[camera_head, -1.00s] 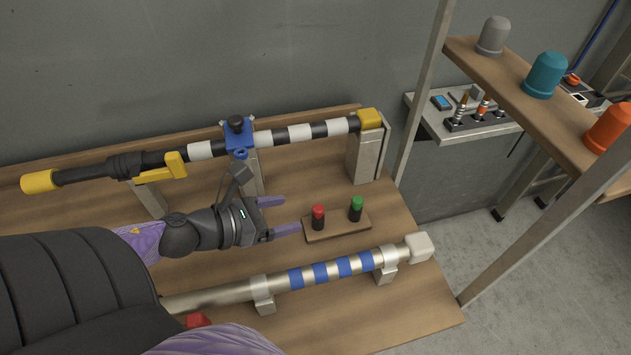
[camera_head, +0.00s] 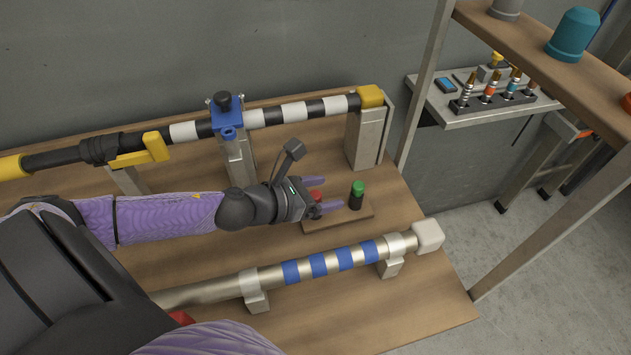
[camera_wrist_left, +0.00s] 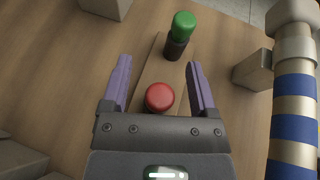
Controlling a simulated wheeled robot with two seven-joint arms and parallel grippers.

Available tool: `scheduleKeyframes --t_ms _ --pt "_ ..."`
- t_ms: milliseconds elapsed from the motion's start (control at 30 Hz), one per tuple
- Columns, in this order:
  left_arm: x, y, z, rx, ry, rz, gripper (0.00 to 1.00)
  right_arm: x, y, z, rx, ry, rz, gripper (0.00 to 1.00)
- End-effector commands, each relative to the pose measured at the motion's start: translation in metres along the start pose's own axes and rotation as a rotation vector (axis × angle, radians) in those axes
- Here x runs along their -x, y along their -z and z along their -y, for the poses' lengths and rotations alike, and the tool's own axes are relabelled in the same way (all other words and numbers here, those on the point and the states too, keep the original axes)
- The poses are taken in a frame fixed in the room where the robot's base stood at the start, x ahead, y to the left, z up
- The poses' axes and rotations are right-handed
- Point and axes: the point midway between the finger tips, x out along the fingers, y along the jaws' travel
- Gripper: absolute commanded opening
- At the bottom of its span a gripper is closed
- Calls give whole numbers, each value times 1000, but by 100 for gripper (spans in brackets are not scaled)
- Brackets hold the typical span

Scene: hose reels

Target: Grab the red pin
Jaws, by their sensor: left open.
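The red pin (camera_head: 316,195) stands on a small wooden block (camera_head: 353,219) on the bench. In the head view it is mostly hidden by my left gripper (camera_head: 330,195). In the left wrist view the red pin's round top (camera_wrist_left: 160,97) shows between the two purple fingers of my left gripper (camera_wrist_left: 160,75), close to the palm. The fingers are open, one on each side of the pin, with a gap on both sides. A green-topped pin (camera_head: 357,195) stands on the same block, beyond the fingertips; it also shows in the left wrist view (camera_wrist_left: 180,35). My right gripper is not in view.
A silver pole with blue bands (camera_head: 330,263) lies on supports in front of the block. A black-and-white pole (camera_head: 300,112) with a blue clamp (camera_head: 228,115) runs behind it. A shelf (camera_head: 545,62) and a side table (camera_head: 480,112) stand to the right.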

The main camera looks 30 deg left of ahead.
Motion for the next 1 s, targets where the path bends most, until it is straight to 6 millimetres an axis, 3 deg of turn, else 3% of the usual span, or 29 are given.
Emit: scheduleKeyframes --t_ms 267,633,933,1000 --pt "-3 0 0 -1 0 -1 75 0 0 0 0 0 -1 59" --pt "-3 0 0 -1 1 0 0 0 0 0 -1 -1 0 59" --pt "-3 -1 0 -1 1 0 0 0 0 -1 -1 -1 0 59" --pt "1 -9 0 -4 2 1 0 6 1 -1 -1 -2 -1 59"
